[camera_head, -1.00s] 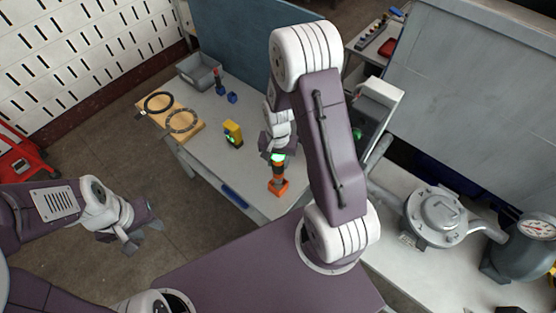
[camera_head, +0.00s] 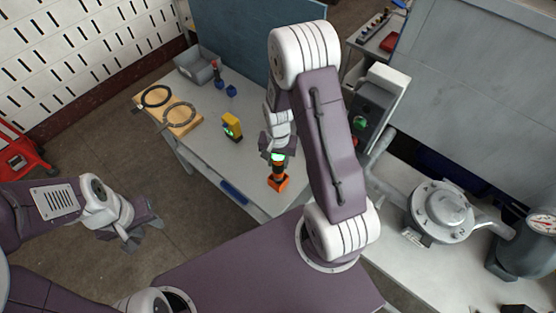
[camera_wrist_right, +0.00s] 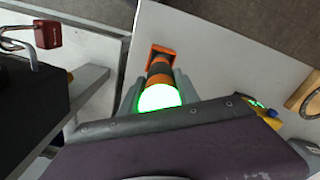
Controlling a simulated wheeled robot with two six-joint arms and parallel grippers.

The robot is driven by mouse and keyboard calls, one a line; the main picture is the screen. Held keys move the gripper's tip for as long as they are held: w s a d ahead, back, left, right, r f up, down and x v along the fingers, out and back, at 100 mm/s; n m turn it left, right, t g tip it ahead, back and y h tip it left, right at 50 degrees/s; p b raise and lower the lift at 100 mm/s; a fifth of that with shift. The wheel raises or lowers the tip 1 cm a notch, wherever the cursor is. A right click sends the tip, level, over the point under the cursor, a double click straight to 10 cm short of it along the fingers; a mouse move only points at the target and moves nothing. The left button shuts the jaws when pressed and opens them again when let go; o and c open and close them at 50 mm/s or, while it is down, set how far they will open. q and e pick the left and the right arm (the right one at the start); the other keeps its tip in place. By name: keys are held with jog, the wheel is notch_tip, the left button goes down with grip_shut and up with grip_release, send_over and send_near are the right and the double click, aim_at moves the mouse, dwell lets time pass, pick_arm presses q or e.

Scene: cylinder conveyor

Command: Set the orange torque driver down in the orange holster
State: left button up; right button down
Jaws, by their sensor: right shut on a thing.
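The orange torque driver (camera_head: 278,169) is black and orange with a glowing green top, and stands roughly upright on the near part of the grey table. Its lower end is at the orange holster (camera_head: 278,184); I cannot tell how deep it sits. My right gripper (camera_head: 278,156) is shut around the driver's upper part. The right wrist view shows the driver (camera_wrist_right: 160,80) between the grey fingers, with the orange holster (camera_wrist_right: 164,50) beyond. My left gripper (camera_head: 142,231) looks open and empty, over the floor at left.
On the grey table (camera_head: 205,150) are a yellow device (camera_head: 231,126), a wooden board (camera_head: 180,119) with dark rings, a grey bin (camera_head: 195,66) and small blue items. A dark control box (camera_head: 371,112) stands right of my right arm. A pump (camera_head: 443,211) is further right.

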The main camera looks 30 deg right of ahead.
jog(key=shift+f, duration=0.1)
jog(key=shift+f+b, duration=1.25)
jog(key=shift+f, duration=0.3)
jog(key=c, duration=0.8)
grip_release()
jog(key=shift+r, duration=0.1)
notch_tip(320, 180, up, 9)
jog(key=shift+f+b, duration=0.15)
jog(key=shift+b, duration=0.4)
